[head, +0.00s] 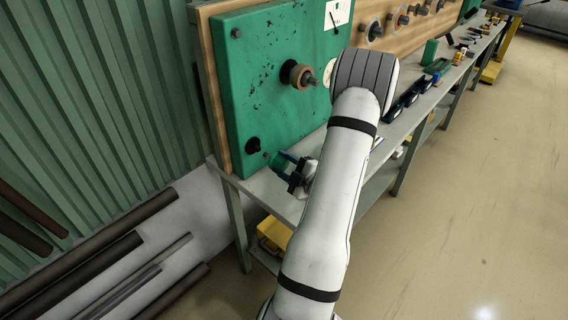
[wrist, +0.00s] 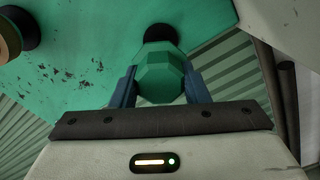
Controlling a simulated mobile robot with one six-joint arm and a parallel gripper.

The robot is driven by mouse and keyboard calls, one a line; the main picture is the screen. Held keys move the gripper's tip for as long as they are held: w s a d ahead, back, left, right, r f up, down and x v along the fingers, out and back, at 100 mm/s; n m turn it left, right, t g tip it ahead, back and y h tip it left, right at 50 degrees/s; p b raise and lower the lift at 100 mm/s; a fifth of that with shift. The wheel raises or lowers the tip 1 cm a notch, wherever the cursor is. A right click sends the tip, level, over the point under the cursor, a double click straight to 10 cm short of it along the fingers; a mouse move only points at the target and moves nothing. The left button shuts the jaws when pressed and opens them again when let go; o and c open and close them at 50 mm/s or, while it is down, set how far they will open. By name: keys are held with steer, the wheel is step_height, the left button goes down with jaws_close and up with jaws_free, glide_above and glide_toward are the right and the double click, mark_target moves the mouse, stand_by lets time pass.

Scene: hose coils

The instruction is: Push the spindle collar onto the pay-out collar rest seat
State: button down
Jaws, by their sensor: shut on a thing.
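A green faceted piece, which appears to be the spindle collar (wrist: 161,78), sits between the blue fingers of my gripper (wrist: 158,88). In the head view my gripper (head: 279,161) is shut on it, just to the right of a black round fitting (head: 253,145) low on the green panel. That fitting, likely the pay-out collar rest seat, also shows in the wrist view (wrist: 161,33), directly behind the collar. The collar covers its lower part. In the head view a small gap shows between collar and fitting; contact is not visible.
The green panel (head: 262,40) carries a larger spindle with a tan ring (head: 300,76) above my gripper. A grey bench (head: 285,200) lies below, with tools (head: 408,98) farther along. Dark pipes (head: 80,265) lie on the floor at left.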

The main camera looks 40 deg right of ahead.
mark_target(259, 149)
steer(key=shift+w+a+p, duration=0.2)
steer(key=shift+w+p, duration=0.3)
steer(key=shift+w, duration=2.05)
steer(key=shift+r+p, duration=0.1)
steer(key=shift+p, duration=0.7)
steer(key=shift+w+a, duration=0.2)
steer(key=shift+w, duration=1.9)
steer(key=c, duration=0.7)
jaws_free()
steer(key=shift+s, duration=0.2)
steer(key=shift+s+d+p, duration=0.1)
steer(key=shift+s+p, duration=0.3)
steer(key=shift+s, duration=0.95)
